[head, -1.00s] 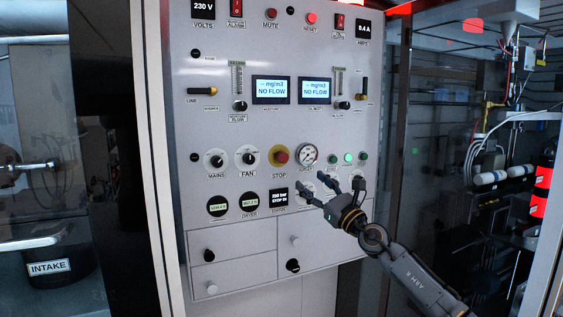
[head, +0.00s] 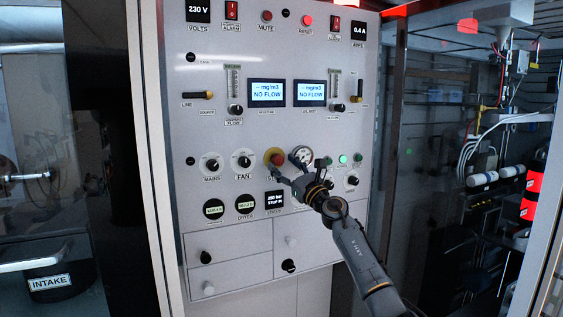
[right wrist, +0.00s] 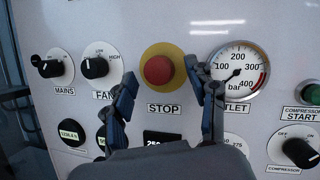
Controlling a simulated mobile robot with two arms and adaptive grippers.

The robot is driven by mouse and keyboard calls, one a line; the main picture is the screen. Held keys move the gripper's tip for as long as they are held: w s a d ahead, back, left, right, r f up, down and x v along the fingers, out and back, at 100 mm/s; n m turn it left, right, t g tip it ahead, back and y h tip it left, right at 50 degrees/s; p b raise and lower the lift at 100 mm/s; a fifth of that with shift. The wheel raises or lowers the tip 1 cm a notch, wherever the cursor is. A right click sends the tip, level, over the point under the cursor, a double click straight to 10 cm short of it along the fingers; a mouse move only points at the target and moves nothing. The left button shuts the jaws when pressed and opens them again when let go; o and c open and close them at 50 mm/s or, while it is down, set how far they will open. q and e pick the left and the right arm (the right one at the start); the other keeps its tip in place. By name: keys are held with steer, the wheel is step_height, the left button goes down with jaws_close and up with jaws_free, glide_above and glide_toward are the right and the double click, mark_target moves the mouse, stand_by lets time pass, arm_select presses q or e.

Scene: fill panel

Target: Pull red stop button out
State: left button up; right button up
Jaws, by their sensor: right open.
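The red stop button (head: 277,159) is a round red knob on a yellow disc, in the middle row of the grey panel. It also shows in the right wrist view (right wrist: 158,69), above the STOP label. My right gripper (head: 283,166) is open, just in front of the panel at the button. My left gripper is not in view.
The pressure gauge (head: 301,156) is close on the right of the button, partly behind my right finger. The FAN knob (head: 244,162) is to its left. A glass-fronted cabinet with red cylinders (head: 531,190) stands at right.

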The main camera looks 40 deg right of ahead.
steer(key=shift+w+r, duration=0.25)
steer(key=shift+w, duration=0.35)
